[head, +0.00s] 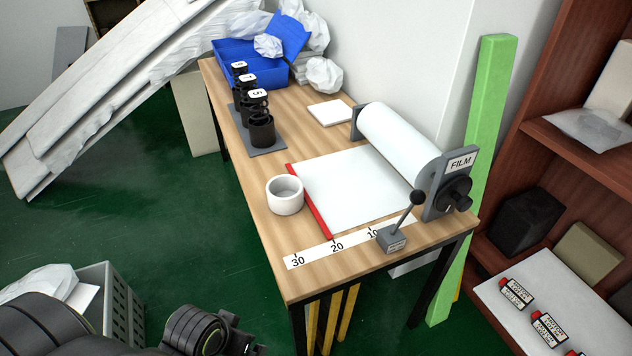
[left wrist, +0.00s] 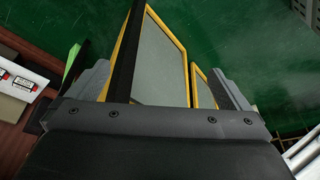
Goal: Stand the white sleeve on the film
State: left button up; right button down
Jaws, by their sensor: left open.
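The white sleeve (head: 285,203) is a short, thick-walled open ring. It stands upright on the wooden table, just left of the red strip (head: 309,202) along the film's left edge. I cannot tell whether it touches the strip. The film (head: 352,190) is a white sheet lying flat, drawn out from the white roll (head: 402,133) in the holder marked FILM. My left gripper (left wrist: 167,88) is open and empty in the left wrist view, with grey fingers at either side; the sleeve is not in that view. In the head view only my left arm shows, low left. My right gripper is not in view.
A ruler strip (head: 345,243) and a lever box (head: 392,240) lie along the table's front. A white pad (head: 331,112) and a blue bin (head: 235,62) are farther back. A grey crate (head: 117,310) is at lower left.

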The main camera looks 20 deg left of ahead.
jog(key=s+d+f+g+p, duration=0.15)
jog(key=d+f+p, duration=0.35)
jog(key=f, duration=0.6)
pick_arm(q)
jog(key=w+a+r+n, duration=0.2)
jog(key=w+r, duration=0.6)
jog(key=w, duration=0.3)
jog(key=w+a+r+n+g+y+p, duration=0.1)
jog(key=w+a+r+n, duration=0.1)
jog(key=w+r, duration=0.75)
jog(key=w+a+r+n, duration=0.2)
jog(key=w+r, duration=0.4)
jog(key=w, duration=0.7)
send_near(285, 191)
jog(key=shift+s+d+f, duration=0.45)
jog(key=shift+s+f, duration=0.05)
jog(key=shift+f, duration=0.05)
jog(key=x, duration=0.4)
jog(key=shift+s+d+f, duration=0.15)
jog(key=shift+s+f, duration=0.05)
jog(key=shift+s, duration=0.15)
jog(key=shift+w+f, duration=0.15)
jog(key=shift+f, duration=0.35)
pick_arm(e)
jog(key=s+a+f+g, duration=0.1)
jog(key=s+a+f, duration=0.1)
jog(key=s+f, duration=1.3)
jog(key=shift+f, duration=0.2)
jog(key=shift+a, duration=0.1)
